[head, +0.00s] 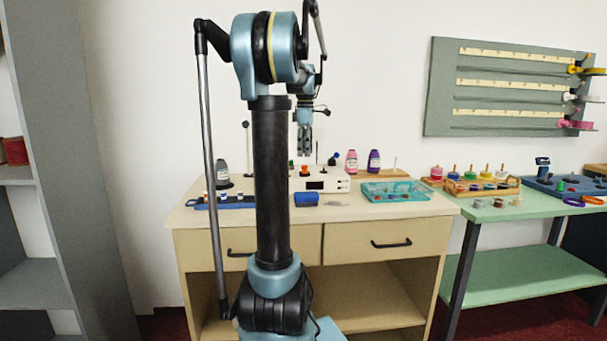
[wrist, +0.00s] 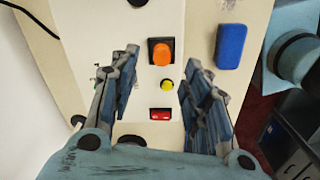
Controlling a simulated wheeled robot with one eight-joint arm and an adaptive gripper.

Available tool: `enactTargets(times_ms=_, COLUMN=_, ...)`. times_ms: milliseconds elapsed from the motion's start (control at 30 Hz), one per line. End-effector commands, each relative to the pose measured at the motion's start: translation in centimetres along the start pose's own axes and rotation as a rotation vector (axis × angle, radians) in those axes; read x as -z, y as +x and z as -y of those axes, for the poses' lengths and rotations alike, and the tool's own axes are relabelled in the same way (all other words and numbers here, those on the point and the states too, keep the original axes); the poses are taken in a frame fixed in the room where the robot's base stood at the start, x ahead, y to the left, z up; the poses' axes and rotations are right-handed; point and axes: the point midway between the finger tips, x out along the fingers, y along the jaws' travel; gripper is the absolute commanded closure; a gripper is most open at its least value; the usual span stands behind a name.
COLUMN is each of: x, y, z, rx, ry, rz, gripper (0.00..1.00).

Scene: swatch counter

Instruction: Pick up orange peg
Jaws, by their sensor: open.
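An orange rounded piece (wrist: 162,52) sits in a black square base on a white box (wrist: 140,92) in the wrist view. I take it for the orange peg; an orange spot (head: 305,169) also shows on the white box (head: 337,182) in the head view. My gripper (wrist: 161,72) is open and empty, pointing down over the box. The orange piece lies between the lines of its two fingers, near the fingertips and apart from both. In the head view my gripper (head: 304,140) hangs above the box. How high it is cannot be told exactly.
A yellow knob (wrist: 167,85) and a red button (wrist: 160,114) share the white box. A blue block (wrist: 231,46) lies beside it. A teal tray (head: 397,197), a pink bottle (head: 351,163) and a purple bottle (head: 374,162) stand to the right on the counter (head: 350,211).

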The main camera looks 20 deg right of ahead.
Motion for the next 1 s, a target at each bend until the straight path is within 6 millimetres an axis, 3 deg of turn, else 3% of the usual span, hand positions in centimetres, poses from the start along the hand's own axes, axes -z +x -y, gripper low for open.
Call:
enactTargets(times_ms=267, x=0.1, y=1.8, z=0.1, rx=0.000, ry=0.000, rz=0.000, gripper=0.56)
enactTargets(times_ms=600, x=0.2, y=5.8, z=0.2, rx=0.000, ry=0.000, rz=0.000, gripper=0.56)
enactTargets(times_ms=867, x=0.2, y=6.1, z=0.2, rx=0.000, ry=0.000, rz=0.000, gripper=0.56)
enactTargets(times_ms=900, x=0.2, y=6.1, z=0.2, rx=0.000, ry=0.000, rz=0.000, gripper=0.59)
enactTargets(times_ms=1000, x=0.2, y=6.1, z=0.2, rx=0.000, ry=0.000, rz=0.000, gripper=0.81)
